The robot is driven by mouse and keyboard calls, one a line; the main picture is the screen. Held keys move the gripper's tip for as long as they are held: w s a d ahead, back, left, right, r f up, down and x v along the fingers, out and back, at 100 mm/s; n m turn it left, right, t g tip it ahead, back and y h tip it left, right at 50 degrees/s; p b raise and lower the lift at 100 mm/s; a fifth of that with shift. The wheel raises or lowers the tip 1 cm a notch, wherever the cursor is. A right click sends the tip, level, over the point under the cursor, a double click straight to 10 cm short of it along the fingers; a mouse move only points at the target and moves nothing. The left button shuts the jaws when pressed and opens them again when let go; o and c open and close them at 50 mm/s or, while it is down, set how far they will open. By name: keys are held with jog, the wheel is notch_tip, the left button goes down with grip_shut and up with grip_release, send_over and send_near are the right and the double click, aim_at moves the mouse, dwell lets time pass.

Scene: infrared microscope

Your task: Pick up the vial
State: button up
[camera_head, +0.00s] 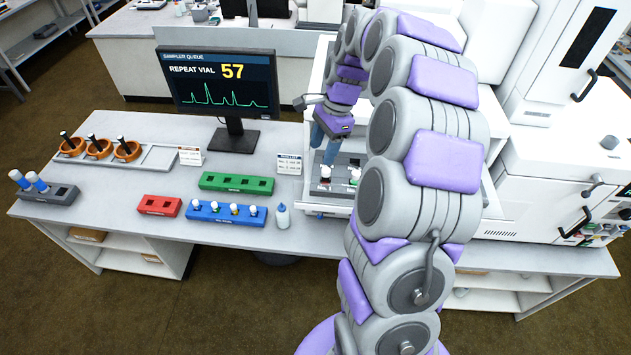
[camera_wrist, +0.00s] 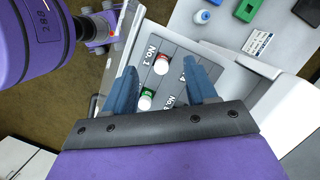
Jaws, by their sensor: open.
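My gripper (camera_head: 324,148) is over the grey vial tray (camera_head: 313,200) in the white instrument bay. In the wrist view, the blue fingers of my gripper (camera_wrist: 164,80) are spread apart with nothing clamped between them. A vial with a red and white cap (camera_wrist: 161,65) stands in the tray (camera_wrist: 185,48) between the fingers, toward the tips. A green-and-white-capped vial (camera_wrist: 146,99) is closer to the left finger. Something pale beside the right finger is mostly hidden. The head view also shows the red-and-white cap (camera_head: 325,172) and the green cap (camera_head: 355,176).
The monitor (camera_head: 218,82) reads "Repeat vial 57". A green rack (camera_head: 237,182), a blue rack with several vials (camera_head: 207,210), a red rack (camera_head: 160,206) and a small bottle (camera_head: 282,216) stand left of the bay. White bay walls flank my gripper closely.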

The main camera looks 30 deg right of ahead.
aim_at(328, 169)
jog(key=shift+y, duration=0.3)
jog(key=d+f, duration=0.4)
jog(key=d, duration=0.1)
jog(key=shift+f, duration=0.3)
jog(key=a+f, duration=0.1)
jog(key=a, duration=0.1)
jog(key=a+f, duration=0.1)
jog(key=a, duration=0.1)
jog(key=a+f+p, duration=0.1)
jog(key=a, duration=0.1)
jog(key=shift+s+f, duration=0.25)
jog(key=shift+f, duration=0.1)
jog(key=shift+w+a+f, duration=0.1)
jog(key=shift+a+f, duration=0.05)
jog(key=shift+f, duration=0.15)
jog(key=d, duration=0.4)
jog(key=shift+d+f, duration=0.2)
jog(key=shift+d, duration=0.15)
jog(key=shift+c, duration=1.2)
jog(key=shift+d, duration=0.2)
jog(key=shift+c, duration=0.7)
jog(key=shift+a, duration=0.25)
jog(key=shift+c, duration=0.8)
jog(key=a, duration=0.3)
jog(key=shift+a+r, duration=0.2)
jog(key=c, duration=0.4)
grip_shut()
jog(key=shift+w+d+f, duration=0.15)
jog(key=shift+d+f, duration=0.05)
jog(key=shift+d, duration=0.6)
